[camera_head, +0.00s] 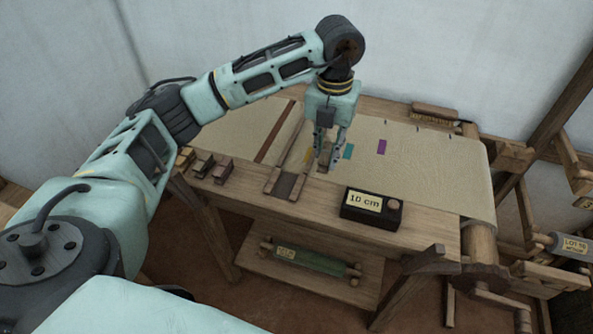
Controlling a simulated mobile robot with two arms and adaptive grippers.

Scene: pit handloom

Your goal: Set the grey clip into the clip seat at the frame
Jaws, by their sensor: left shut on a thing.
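My left gripper (328,158) points down over the cloth near the front beam. It is shut on a small greyish-brown piece (325,153), which looks like the grey clip; the fingers hide much of it. Whether this piece touches the cloth is unclear. Two wooden strips (299,160) run down to the front beam left of the gripper. A dark grey patch (285,186) lies between their near ends; I cannot tell whether it is the clip seat. My right gripper is out of view.
Several small blocks (203,166) sit on the beam's left part. A dark box marked "10 cm" (371,209) stands right of the gripper. Yellow, teal and purple patches (382,147) mark the cloth (430,165). A green roll (310,261) lies on the lower shelf.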

